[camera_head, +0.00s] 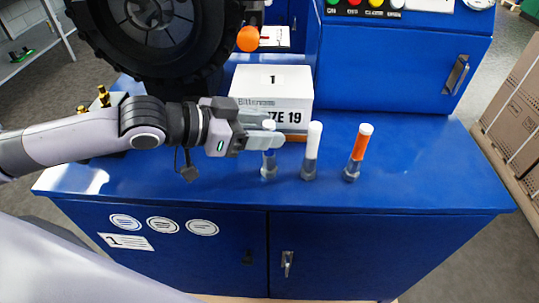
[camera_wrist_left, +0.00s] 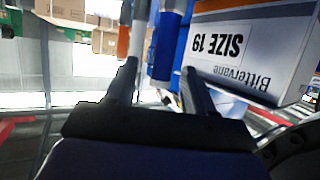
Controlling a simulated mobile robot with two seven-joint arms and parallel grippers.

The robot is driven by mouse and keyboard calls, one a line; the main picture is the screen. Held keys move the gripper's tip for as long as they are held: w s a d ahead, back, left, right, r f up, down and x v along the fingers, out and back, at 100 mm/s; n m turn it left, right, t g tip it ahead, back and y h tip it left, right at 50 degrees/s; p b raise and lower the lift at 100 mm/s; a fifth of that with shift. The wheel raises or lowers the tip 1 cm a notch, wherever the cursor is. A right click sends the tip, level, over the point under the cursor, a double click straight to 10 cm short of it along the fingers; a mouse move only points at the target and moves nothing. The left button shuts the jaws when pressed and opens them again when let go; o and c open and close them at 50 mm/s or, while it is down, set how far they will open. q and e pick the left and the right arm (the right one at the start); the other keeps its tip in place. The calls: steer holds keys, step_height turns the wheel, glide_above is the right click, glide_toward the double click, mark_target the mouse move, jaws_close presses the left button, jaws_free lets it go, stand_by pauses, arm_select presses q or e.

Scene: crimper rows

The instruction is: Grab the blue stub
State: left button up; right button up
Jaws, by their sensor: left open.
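The blue stub (camera_head: 269,158) stands upright on the blue bench top, at the left end of a row of three. My left gripper (camera_head: 272,134) is at its upper part, and its fingers partly hide it. In the left wrist view the blue stub (camera_wrist_left: 164,52) shows between the two spread fingers (camera_wrist_left: 161,82). The gripper is open, and I cannot tell whether either finger touches the stub. My right gripper is not in view.
A white stub (camera_head: 312,150) and an orange stub (camera_head: 358,151) stand to the right. A white box marked "SIZE 19" (camera_head: 275,84) is close behind the gripper. A large black tyre (camera_head: 150,40) is at the back left. The right bench top is clear.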

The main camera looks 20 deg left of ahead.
arm_select(q)
steer(key=x, duration=0.3)
steer(key=shift+w+d+f, duration=0.1)
steer(key=shift+w+f, duration=0.05)
steer(key=shift+f, duration=0.1)
jaws_close()
